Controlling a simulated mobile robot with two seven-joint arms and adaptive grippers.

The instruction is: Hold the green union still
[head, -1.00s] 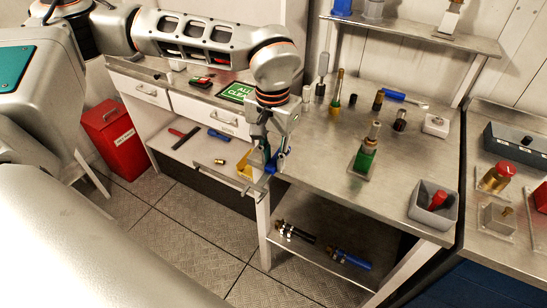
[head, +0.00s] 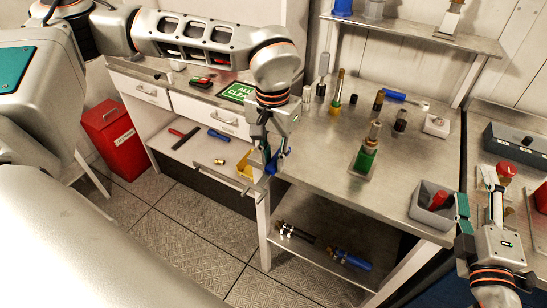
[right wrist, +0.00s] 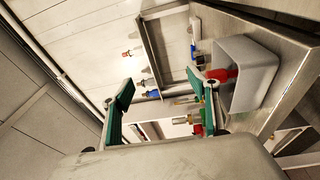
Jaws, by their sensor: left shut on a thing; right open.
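The green union (head: 367,160) stands upright on a small plate on the steel bench, with a brass and grey fitting (head: 374,132) on top. My left gripper (head: 270,162) is at the bench's left front edge, well left of the union and apart from it. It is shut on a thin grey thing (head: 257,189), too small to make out. My right gripper (head: 482,198) is open at the right, beside the grey bin (head: 416,210) and far from the union. Its open fingers (right wrist: 160,80) also show in the right wrist view, with nothing between them.
The grey bin holds a red piece (head: 439,200) and also shows in the right wrist view (right wrist: 262,75). A red knob (head: 506,169) is beyond my right gripper. Several fittings and a blue-handled tool (head: 394,95) stand or lie at the back. The bench's front middle is clear.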

